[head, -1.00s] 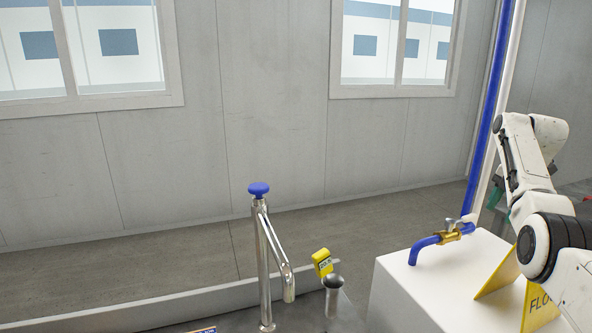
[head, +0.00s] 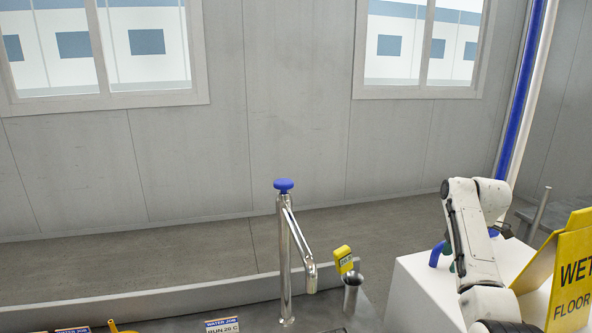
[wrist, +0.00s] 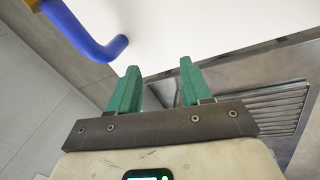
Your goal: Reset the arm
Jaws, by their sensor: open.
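My arm (head: 468,230) is at the right of the head view, folded in front of the white block. My gripper (wrist: 160,88) shows in the wrist view with its two green fingers apart and nothing between them. In the head view the gripper is mostly hidden behind my arm; only a bit of green shows. A blue spout (wrist: 105,45) is up and left of the fingers in the wrist view, apart from them. The spout also shows partly in the head view (head: 435,256), beside my arm.
A yellow wet floor sign (head: 570,275) stands close to my arm at the right. A white block (head: 420,295) is below the arm. A slatted grate (wrist: 260,108) lies beyond the fingers.

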